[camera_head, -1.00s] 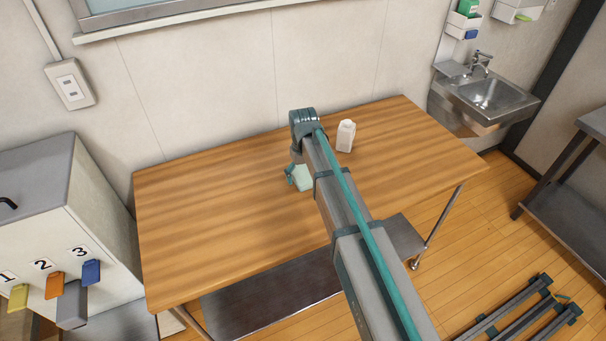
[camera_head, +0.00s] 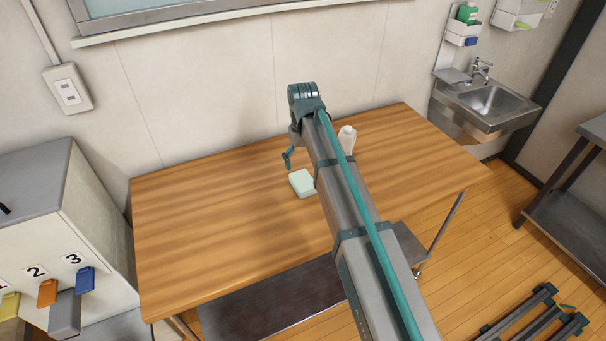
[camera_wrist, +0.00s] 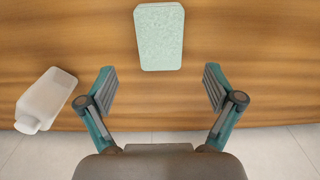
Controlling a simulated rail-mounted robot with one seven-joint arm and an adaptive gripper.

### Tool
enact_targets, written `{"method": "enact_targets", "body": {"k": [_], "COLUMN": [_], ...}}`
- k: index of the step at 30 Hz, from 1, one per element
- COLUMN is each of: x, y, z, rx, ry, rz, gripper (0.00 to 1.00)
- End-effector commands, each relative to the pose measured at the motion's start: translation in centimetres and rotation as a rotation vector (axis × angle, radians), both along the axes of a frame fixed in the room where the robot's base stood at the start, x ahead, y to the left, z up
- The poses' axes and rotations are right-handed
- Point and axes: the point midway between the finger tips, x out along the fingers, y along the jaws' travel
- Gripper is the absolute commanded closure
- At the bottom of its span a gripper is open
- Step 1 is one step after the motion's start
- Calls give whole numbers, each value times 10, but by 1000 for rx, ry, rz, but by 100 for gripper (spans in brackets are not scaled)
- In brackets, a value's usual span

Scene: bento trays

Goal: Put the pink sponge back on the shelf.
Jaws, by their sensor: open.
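No pink sponge shows in either view. A pale mint-green sponge-like block (camera_head: 302,184) lies flat on the wooden table, left of my arm; it also shows at the top middle of the wrist view (camera_wrist: 160,37). My gripper (camera_head: 287,159) is a little above and behind the block in the head view, apart from it. In the wrist view my gripper (camera_wrist: 159,78) is open, with nothing between its fingers, and the block lies beyond the fingertips. My arm hides part of the table.
A wall rack (camera_head: 461,29) with a green bottle and a blue item hangs above the sink (camera_head: 490,100). A grey cabinet (camera_head: 40,190) stands left. The left table half is clear.

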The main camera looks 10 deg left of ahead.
Motion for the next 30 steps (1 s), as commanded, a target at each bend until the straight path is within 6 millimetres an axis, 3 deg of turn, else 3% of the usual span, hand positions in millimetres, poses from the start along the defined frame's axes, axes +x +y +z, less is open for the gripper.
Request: {"method": "enact_targets", "body": {"k": [6,7,12,25,30], "x": [1,1,0,-1,-12], "y": [0,0,0,1,21], "z": [24,26,32,31,12], "rx": [0,0,0,4,105], "ry": [0,0,0,0,-11], "rz": [0,0,0,-3,-88], "gripper": [9,4,3,3,3]}}
